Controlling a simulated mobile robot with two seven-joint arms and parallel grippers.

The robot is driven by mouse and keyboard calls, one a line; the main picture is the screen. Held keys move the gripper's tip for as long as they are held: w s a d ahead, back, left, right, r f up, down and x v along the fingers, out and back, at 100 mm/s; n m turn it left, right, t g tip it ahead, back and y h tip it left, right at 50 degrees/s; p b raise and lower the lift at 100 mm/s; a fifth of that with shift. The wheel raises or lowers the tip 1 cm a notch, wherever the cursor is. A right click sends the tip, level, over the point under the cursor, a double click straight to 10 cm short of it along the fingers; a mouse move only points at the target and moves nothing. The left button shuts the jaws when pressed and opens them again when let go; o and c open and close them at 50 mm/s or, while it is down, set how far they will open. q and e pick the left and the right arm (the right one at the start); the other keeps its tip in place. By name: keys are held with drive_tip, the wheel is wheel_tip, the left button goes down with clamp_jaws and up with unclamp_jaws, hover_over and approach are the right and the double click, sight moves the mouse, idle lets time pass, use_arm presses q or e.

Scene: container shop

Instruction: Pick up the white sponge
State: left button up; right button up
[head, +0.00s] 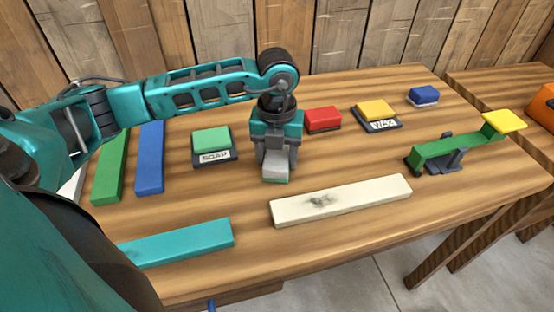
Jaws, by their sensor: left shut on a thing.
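The white sponge (275,169) is a small pale block with a thin green bottom layer. It is in the middle of the wooden table in the head view. My left gripper (276,158) points down from above and is shut on the sponge. The fingers cover the sponge's upper and rear parts. I cannot tell whether the sponge touches the table or is just above it. My right gripper is not in view.
A long white bar (341,200) with a dark smudge lies in front. Teal (185,243), blue (150,158) and green (110,166) bars lie left. A green block (211,139) on a SOAP stand, a red block (323,118), a yellow block (376,110) and a seesaw (447,149) surround the gripper.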

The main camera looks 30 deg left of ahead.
sight(277, 154)
use_arm(q)
drive_tip(key=shift+c, duration=1.3)
drive_tip(key=shift+r, duration=0.1)
wheel_tip(277, 154, up, 20)
drive_tip(key=p, duration=0.3)
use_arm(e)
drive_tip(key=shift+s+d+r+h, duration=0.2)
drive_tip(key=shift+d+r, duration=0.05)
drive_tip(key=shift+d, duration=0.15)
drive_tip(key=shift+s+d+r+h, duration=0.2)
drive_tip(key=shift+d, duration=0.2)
use_arm(q)
drive_tip(key=o, duration=0.4)
drive_tip(key=c, duration=0.3)
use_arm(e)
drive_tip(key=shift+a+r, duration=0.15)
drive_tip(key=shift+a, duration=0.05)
